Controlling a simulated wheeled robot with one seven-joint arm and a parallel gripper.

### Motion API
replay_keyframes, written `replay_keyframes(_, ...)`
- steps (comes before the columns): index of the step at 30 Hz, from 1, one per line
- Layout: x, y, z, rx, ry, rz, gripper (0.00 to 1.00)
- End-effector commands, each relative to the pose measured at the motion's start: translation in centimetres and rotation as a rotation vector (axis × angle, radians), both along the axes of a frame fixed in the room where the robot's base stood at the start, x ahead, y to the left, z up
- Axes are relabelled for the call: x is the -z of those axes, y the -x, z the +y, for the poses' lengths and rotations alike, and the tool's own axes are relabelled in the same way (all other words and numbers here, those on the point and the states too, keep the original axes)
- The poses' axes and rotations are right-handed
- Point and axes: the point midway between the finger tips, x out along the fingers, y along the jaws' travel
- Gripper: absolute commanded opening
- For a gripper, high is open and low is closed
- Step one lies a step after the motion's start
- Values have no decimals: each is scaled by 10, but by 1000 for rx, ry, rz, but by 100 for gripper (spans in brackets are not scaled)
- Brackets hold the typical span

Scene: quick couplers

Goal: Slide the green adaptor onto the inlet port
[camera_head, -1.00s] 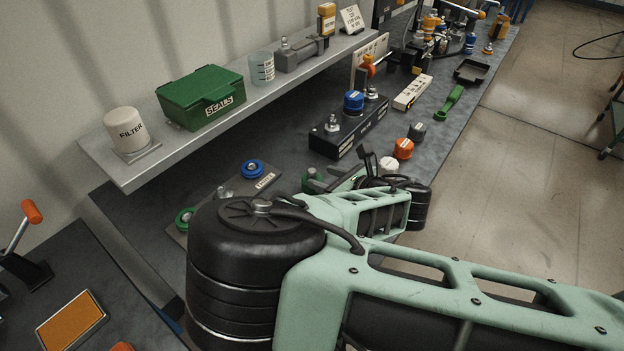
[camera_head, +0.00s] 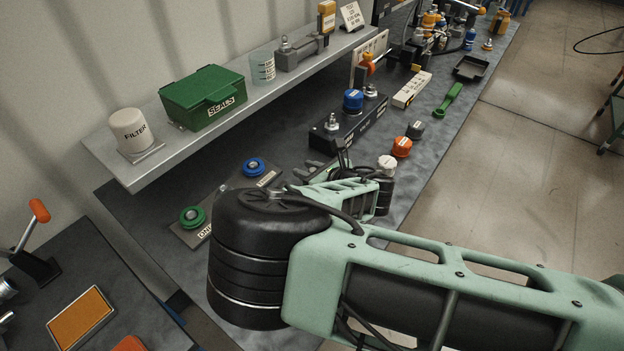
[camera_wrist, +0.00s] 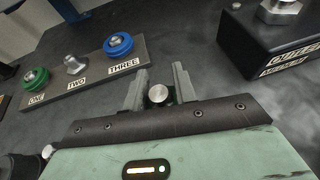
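The green adaptor (camera_head: 192,217) sits as a green ring on the post labelled ONE at the near end of a grey rack. It also shows at the left of the wrist view (camera_wrist: 35,79). My gripper (camera_wrist: 158,84) is in front of the rack, to the right of it in the wrist view, with its two fingers apart. A round silver end with dark green beside it shows between the fingers; I cannot tell whether it is held. A black block (camera_head: 352,128) carries ports; the wrist view shows its OUTLET label. I cannot read an inlet label.
Post TWO (camera_wrist: 75,65) is bare; THREE holds a blue ring (camera_wrist: 118,46). A blue cap (camera_head: 353,100) stands on the black block. An orange cap (camera_head: 401,147), a grey cap (camera_head: 414,130) and a white one (camera_head: 387,162) stand near the bench edge. A shelf (camera_head: 165,166) overhangs behind.

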Motion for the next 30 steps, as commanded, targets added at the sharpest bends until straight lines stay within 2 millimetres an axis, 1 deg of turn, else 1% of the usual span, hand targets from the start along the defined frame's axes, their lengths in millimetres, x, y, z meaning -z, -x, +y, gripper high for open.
replay_keyframes(1, 1, 1, 0, 0, 3, 3, 8)
replay_keyframes(2, 1, 1, 0, 0, 3, 3, 0)
replay_keyframes(11, 1, 1, -1, 0, 3, 4, 0)
replay_keyframes(14, -4, 1, 0, -1, 2, 3, 0)
replay_keyframes(17, -19, 1, 0, 0, 1, 1, 0)
replay_keyframes(24, -67, 1, 1, -2, -1, 0, 0)
replay_keyframes(27, -83, 1, 0, 0, -2, 1, 0)
replay_keyframes(30, -93, 0, 0, -1, 0, 0, 0)
